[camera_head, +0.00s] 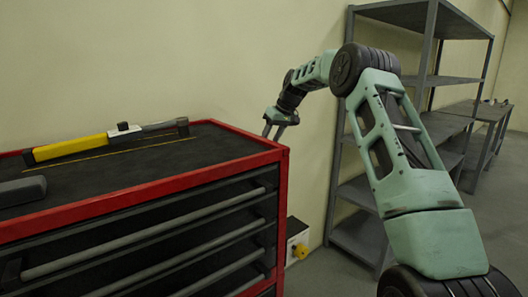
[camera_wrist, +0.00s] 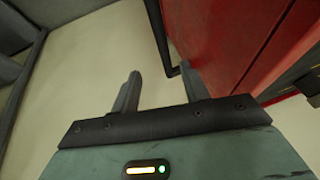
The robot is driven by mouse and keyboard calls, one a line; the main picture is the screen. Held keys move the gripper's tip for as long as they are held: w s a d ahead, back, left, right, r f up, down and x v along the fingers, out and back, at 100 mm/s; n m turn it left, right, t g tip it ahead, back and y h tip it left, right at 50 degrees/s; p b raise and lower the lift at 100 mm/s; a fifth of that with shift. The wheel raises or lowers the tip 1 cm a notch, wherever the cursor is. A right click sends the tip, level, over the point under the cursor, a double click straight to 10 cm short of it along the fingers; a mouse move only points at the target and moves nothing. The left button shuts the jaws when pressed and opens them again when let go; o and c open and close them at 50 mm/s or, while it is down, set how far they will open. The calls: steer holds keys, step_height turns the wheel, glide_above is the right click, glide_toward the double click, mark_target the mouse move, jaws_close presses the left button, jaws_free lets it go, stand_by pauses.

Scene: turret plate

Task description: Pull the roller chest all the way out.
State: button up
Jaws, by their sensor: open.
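The roller chest (camera_head: 288,185) is red with a black top and several drawers with long grey bar handles. It stands at the left of the head view. Its red side panel (camera_wrist: 235,40) fills the upper right of the wrist view. A dark bar (camera_wrist: 158,35), which looks like a side handle, runs along that panel and bends near my right finger. My gripper (camera_head: 274,130) is beside the chest's far right corner in the head view. In the wrist view my gripper (camera_wrist: 158,90) is open, with nothing between the fingers; whether the right finger touches the bar I cannot tell.
A yellow and black tool (camera_head: 75,146) and a dark object (camera_head: 22,190) lie on the chest top. A grey shelf unit (camera_head: 350,190) stands to the right along the wall, with a workbench (camera_head: 485,112) beyond. A white box with a yellow knob (camera_head: 297,240) is low by the wall.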

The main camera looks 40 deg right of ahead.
steer(key=shift+v, duration=1.35)
